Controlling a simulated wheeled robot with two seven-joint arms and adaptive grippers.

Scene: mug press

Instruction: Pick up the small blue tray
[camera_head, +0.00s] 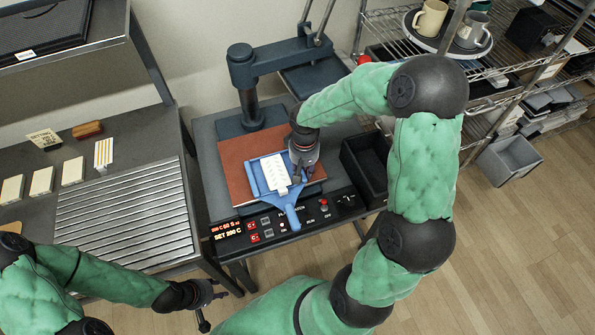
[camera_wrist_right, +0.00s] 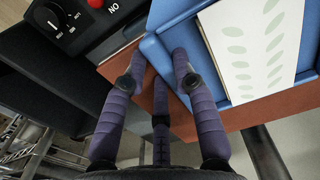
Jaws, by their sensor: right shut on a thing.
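The small blue tray (camera_head: 291,214) lies over the reddish-brown plate (camera_head: 233,150) of the press, its handle pointing to the front. It carries a white sheet with pale green leaf marks (camera_head: 275,172). In the right wrist view the tray (camera_wrist_right: 158,48) and the sheet (camera_wrist_right: 262,40) are close up. My right gripper (camera_head: 299,174) is at the tray's right edge, shut on it. In the right wrist view its fingers (camera_wrist_right: 160,66) straddle the tray's rim near a corner. My left gripper (camera_head: 207,296) is low in the head view, away from the tray; its jaw opening is unclear.
The press column (camera_head: 248,95) stands behind the plate, with its arm reaching right. A black bin (camera_head: 367,165) is right of the plate. The control panel (camera_head: 280,226) is in front. A ribbed metal surface (camera_head: 130,215) lies left. Mugs (camera_head: 430,17) stand on a rack.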

